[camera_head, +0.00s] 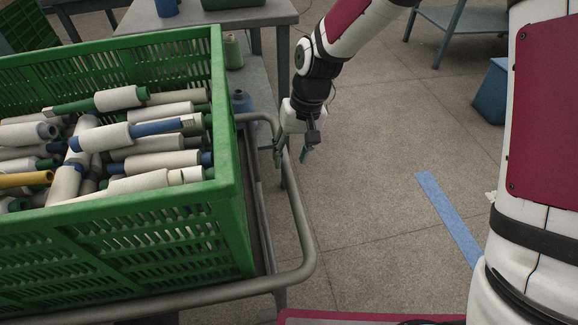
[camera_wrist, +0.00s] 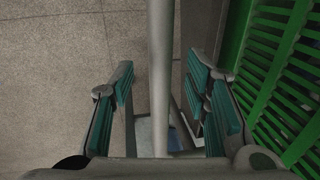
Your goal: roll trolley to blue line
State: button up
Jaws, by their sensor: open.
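The trolley (camera_head: 302,226) has a grey tubular rail and carries a large green slatted crate (camera_head: 232,150). My gripper (camera_head: 292,156) is at the rail's right side in the head view. In the wrist view my gripper (camera_wrist: 160,92) is open, its teal-padded fingers on either side of the grey rail tube (camera_wrist: 160,60), with gaps on both sides. The blue line (camera_head: 447,217) is a strip on the floor to the right of the trolley. Part of it is hidden behind my body.
The crate holds several yarn cones and tubes (camera_head: 150,145). A grey table (camera_head: 210,20) stands behind it. A blue bin (camera_head: 491,92) and another table (camera_head: 462,20) are at the back right. The floor (camera_head: 370,150) between trolley and blue line is clear.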

aim_at(288, 165)
jog(key=shift+s+a+f+b, duration=0.1)
jog(key=shift+a+f+b, duration=0.15)
jog(key=shift+f, duration=0.6)
jog(key=shift+a+f+b, duration=0.1)
jog(key=shift+f+b, duration=0.1)
jog(key=shift+f, duration=0.65)
grip_shut()
